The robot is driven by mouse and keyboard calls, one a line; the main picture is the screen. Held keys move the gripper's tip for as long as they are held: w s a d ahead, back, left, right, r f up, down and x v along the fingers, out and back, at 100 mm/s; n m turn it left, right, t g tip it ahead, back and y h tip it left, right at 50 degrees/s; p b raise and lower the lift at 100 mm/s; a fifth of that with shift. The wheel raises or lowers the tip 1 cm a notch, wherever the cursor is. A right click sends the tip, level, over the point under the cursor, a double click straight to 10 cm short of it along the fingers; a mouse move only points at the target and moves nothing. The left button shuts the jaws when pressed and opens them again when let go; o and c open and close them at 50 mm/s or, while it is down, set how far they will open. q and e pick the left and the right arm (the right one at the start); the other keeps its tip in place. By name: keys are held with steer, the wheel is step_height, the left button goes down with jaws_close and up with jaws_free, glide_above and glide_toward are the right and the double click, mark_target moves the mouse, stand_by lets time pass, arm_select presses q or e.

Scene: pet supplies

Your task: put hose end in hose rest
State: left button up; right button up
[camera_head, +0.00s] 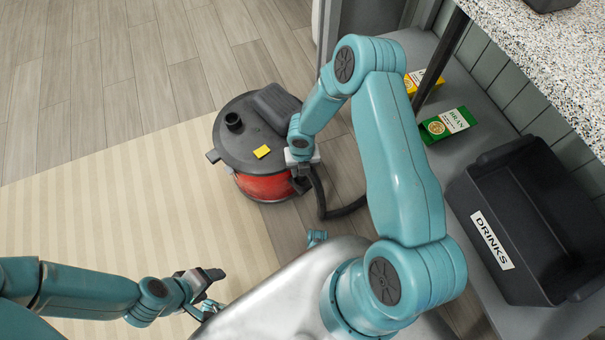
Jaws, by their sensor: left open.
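A round vacuum cleaner with a red body (265,187) and a dark grey lid (235,152) stands on the floor. A short black round socket (233,121) rises from the lid's left part; I cannot tell whether it is the hose rest. A black hose (345,209) curves on the floor at the vacuum's right and passes behind my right arm. My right gripper (301,168) is at the vacuum's right side, close to the hose; its fingers and the hose end are not clear. My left gripper (208,290) is open and empty, low over the mat, apart from the vacuum.
A beige striped mat (110,205) covers the left floor. A yellow note (262,151) lies on the lid. At right, a grey shelf holds a black DRINKS crate (492,240), a green box (447,125) and a yellow box (415,81). A speckled counter (550,45) overhangs it.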

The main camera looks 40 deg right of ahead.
step_height(320, 180, down, 3)
steer(key=shift+f+b, duration=0.1)
steer(key=shift+b, duration=0.25)
steer(key=shift+r, duration=0.2)
steer(key=shift+f, duration=0.25)
steer(key=o, duration=0.8)
steer(key=shift+r, duration=0.1)
